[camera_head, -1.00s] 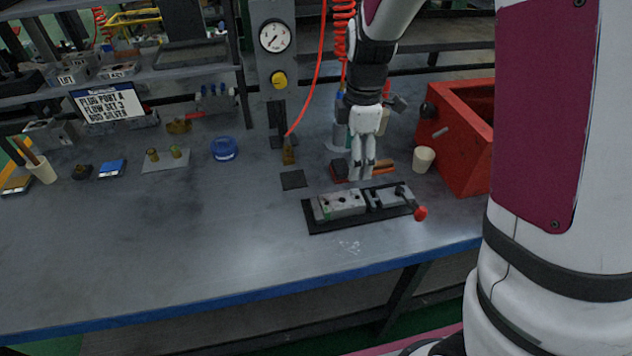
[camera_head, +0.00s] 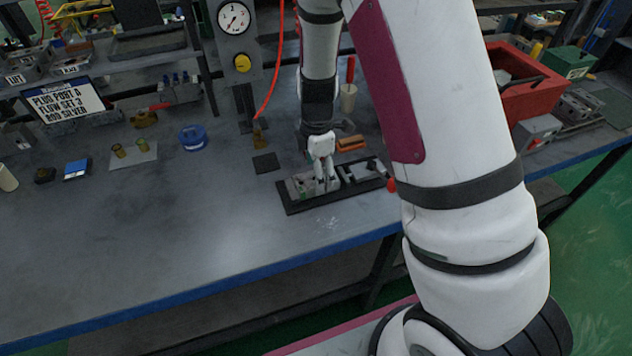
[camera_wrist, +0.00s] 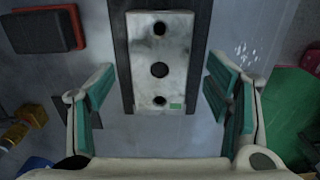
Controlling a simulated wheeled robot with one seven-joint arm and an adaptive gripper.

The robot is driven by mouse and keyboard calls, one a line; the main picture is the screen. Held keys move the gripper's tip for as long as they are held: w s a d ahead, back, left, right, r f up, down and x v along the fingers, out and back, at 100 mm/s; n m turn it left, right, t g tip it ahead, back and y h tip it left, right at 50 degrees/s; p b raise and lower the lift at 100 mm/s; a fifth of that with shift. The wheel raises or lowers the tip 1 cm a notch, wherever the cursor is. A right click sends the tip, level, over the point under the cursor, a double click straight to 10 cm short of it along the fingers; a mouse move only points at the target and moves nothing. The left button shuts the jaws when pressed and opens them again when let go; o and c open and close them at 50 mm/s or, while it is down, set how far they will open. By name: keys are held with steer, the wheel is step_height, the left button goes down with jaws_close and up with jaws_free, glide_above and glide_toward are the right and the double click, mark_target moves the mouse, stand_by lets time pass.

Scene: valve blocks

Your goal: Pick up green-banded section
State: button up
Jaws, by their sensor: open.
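A grey valve section (camera_head: 303,184) lies in the dark fixture (camera_head: 290,207) on the bench. In the wrist view the section (camera_wrist: 158,45) shows three dark holes in a row along its top and a small green patch near its near end. My gripper (camera_head: 325,188) points down over the fixture and partly hides the section. In the wrist view my gripper (camera_wrist: 160,88) is open, with a green-padded finger on each side of the section's line. I see gaps beside both fingers; nothing is held.
The fixture's clamp end with a red knob (camera_head: 391,185) lies right of the section, partly behind my arm. The front left of the bench is clear.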

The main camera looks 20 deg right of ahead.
steer(key=shift+f, duration=1.6)
steer(key=shift+a, duration=0.1)
steer(key=c, duration=1.7)
steer(key=shift+r, duration=0.2)
